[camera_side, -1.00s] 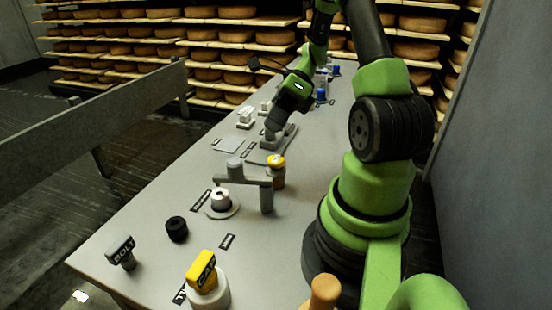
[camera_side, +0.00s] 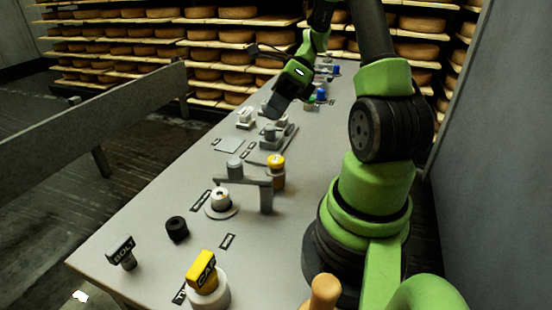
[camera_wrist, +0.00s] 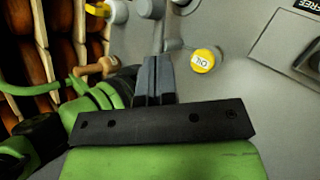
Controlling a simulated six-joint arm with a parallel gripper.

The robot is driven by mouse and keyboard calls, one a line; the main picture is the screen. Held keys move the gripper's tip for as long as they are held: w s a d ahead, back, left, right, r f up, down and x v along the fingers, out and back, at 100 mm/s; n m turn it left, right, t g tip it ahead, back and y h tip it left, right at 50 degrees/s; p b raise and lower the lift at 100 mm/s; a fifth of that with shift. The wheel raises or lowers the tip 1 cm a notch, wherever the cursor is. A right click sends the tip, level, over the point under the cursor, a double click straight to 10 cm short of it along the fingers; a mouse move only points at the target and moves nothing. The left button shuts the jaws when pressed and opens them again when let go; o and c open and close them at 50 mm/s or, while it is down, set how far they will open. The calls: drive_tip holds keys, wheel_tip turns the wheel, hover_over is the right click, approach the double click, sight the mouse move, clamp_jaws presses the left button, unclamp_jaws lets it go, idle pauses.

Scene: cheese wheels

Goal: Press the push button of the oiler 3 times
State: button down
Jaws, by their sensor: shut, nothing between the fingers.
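The oiler (camera_side: 277,172) is a brownish cylinder with a yellow round button on top. My gripper (camera_side: 273,112) is shut and empty, tilted down in the air above a grey block on the bench. It is well behind the oiler in the side view and not touching it. The shut fingers (camera_wrist: 154,62) show side by side in the wrist view, left of the button.
The grey bracket (camera_side: 240,180) stands close beside the oiler. The grey block (camera_side: 270,142) sits on a plate under my gripper. A white knob (camera_side: 220,198), a black ring (camera_side: 176,229) and a yellow CAP piece (camera_side: 202,270) stand nearer the front. Small blue-topped items are farther back.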

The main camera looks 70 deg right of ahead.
sight(269, 161)
drive_tip(key=shift+f, duration=3.9)
drive_tip(key=shift+f, duration=0.15)
drive_tip(key=shift+f, duration=0.25)
drive_tip(key=shift+f, duration=0.85)
drive_tip(key=shift+r, duration=1.3)
drive_tip(key=shift+r, duration=2.5)
